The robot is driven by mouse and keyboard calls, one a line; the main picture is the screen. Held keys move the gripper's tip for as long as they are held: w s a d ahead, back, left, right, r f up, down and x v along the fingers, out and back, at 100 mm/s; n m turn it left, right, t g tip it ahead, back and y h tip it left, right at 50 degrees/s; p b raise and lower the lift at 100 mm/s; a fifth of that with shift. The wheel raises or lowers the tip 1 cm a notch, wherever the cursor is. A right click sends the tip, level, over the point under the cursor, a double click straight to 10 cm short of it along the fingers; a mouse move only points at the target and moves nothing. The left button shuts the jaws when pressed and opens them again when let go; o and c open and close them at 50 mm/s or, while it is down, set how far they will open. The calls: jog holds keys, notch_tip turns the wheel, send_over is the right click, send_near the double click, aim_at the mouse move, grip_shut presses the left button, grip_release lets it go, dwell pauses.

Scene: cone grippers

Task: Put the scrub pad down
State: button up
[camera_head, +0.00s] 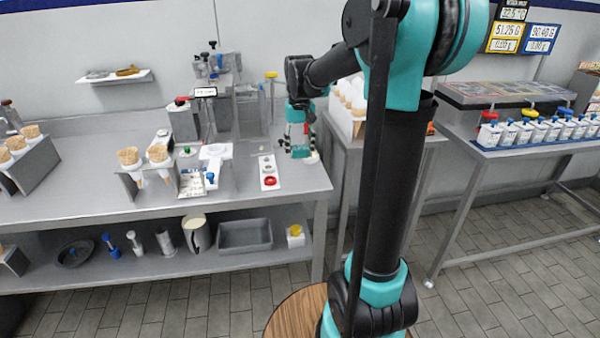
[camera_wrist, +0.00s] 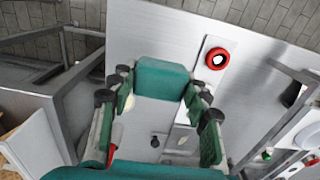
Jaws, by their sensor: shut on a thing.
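My gripper (camera_head: 300,146) hangs over the right end of the steel bench (camera_head: 230,196), just right of a white strip with a red ring. In the wrist view, a teal-green block, which I take for the scrub pad (camera_wrist: 163,80), sits between the fingers of my gripper (camera_wrist: 160,92). The fingers are closed on its two sides. In the head view the pad is small and hard to tell from the teal gripper parts. The bench top (camera_wrist: 150,32) shows beyond it, and I cannot tell whether the pad touches it.
The white strip (camera_head: 265,163) bears a red ring (camera_wrist: 217,58). A white holder (camera_head: 215,152) and wooden-topped cones (camera_head: 158,154) stand to the left. A yellow-topped item (camera_head: 271,76) stands behind. A second table (camera_head: 345,130) stands to the right across a gap. Bare bench lies in front of the strip.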

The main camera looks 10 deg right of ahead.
aim_at(300, 178)
notch_tip(300, 178, down, 9)
jog(key=shift+r, duration=0.1)
dwell(0.3)
jog(key=o, duration=1.2)
notch_tip(300, 178, up, 12)
jog(key=shift+f, duration=0.25)
jog(key=shift+s+r, duration=0.1)
jog(key=s+d+f+t, duration=0.2)
jog(key=s+f, duration=0.7)
jog(key=s, duration=0.2)
jog(key=s+d+f+t, duration=0.2)
jog(key=s+f, duration=0.7)
jog(key=s, duration=0.1)
jog(key=shift+s, duration=0.4)
jog(key=shift+r, duration=0.1)
